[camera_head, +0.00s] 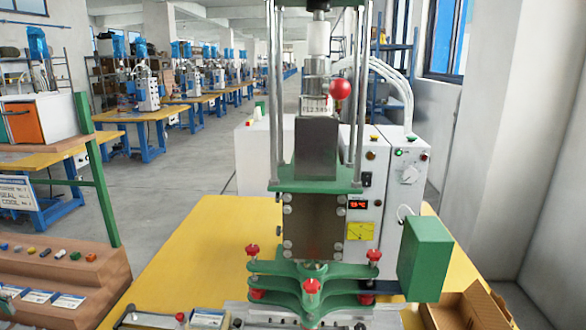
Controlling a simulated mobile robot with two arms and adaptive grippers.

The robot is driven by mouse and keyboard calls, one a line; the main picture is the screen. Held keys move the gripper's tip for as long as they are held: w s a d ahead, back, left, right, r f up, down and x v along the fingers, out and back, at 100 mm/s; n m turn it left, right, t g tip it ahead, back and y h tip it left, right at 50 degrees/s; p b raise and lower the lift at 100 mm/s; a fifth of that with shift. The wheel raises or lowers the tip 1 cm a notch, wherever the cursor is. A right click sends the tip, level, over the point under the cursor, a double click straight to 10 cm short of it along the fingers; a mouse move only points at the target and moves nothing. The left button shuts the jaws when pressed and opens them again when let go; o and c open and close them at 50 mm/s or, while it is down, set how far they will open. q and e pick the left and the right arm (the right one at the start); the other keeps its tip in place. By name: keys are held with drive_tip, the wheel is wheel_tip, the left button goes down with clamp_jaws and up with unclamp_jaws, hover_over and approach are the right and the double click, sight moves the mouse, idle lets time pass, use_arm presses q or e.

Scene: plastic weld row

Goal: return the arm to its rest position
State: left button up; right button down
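Neither of my grippers nor my arms shows clearly in the head view. The welding machine (318,150) stands upright on the yellow table (190,255) in front of me, with green plates, steel posts and a red ball knob (340,89). Green fixture plates with red knobs (312,287) sit at its foot. Metal parts (205,318) lie at the table's near edge, partly cut off by the frame's bottom.
A white control cabinet (405,175) stands behind the machine. A green box (425,258) and an open cardboard box (470,308) are at the right. A brown stepped rack (75,270) with small coloured parts is at the left. The table's left part is clear.

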use_arm(q)
drive_tip(key=s+a+f+m+g+y, duration=0.1)
drive_tip(key=s+a+f+m+y, duration=0.25)
drive_tip(key=s+a+f, duration=0.45)
drive_tip(key=s+a+f+m+g+y, duration=0.1)
drive_tip(key=s+a+f+m+y, duration=0.25)
drive_tip(key=s+a+f, duration=0.45)
drive_tip(key=s+a+f+m+t, duration=0.1)
drive_tip(key=s+f+m, duration=0.65)
drive_tip(key=s, duration=0.25)
drive_tip(key=s+a+f+m+t, duration=0.1)
drive_tip(key=s+f+m, duration=0.6)
drive_tip(key=s+m, duration=0.15)
drive_tip(key=s+d+f+n+h, duration=0.15)
drive_tip(key=s+d+f, duration=0.25)
drive_tip(key=d+f, duration=0.9)
drive_tip(key=s+d+f+n+h, duration=0.1)
drive_tip(key=s+d+f+h, duration=0.25)
drive_tip(key=d+f, duration=0.85)
drive_tip(key=s+d+f+h, duration=0.1)
drive_tip(key=d+h, duration=0.1)
drive_tip(key=d, duration=1.5)
drive_tip(key=s+d+f+n+g+h, duration=0.1)
drive_tip(key=d+h, duration=0.1)
drive_tip(key=d, duration=1.6)
drive_tip(key=shift+s+f, duration=0.25)
drive_tip(key=shift+f, duration=0.05)
